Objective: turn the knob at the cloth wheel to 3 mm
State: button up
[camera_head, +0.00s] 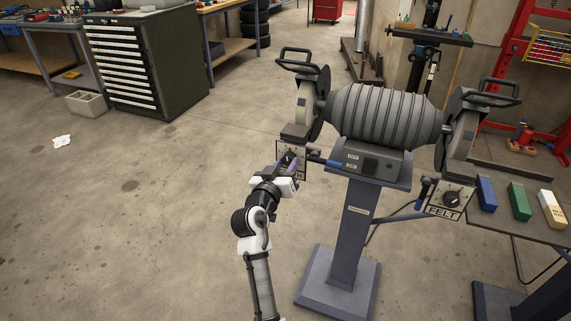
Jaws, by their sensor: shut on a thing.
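A grinder-like buffing machine (385,113) stands on a grey pedestal with a wheel at each end. Below the left wheel (308,103) is a light dial plate (299,150) with a dark knob (290,156). My gripper (287,165) is at this plate, shut on the knob. My gripper covers the lower part of the plate, so its label and the scale reading cannot be read. Below the right wheel (460,127) is a second dial plate marked FELT (441,211) with its own dark knob (452,197).
A blue-handled lever (328,163) sticks out just right of my gripper. A side table at the right carries blue (486,194), green (520,202) and whitish (552,209) blocks. A drawer cabinet (145,65) stands at the back left.

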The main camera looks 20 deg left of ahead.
jog(key=n+p, duration=0.2)
jog(key=n, duration=0.3)
jog(key=shift+r, duration=0.15)
jog(key=shift+n+p, duration=0.8)
jog(key=shift+n, duration=0.9)
jog(key=o, duration=1)
jog(key=shift+c, duration=0.2)
jog(key=s+b, duration=0.3)
jog(key=s, duration=1)
jog(key=shift+s+a, duration=0.2)
jog(key=shift+s, duration=0.2)
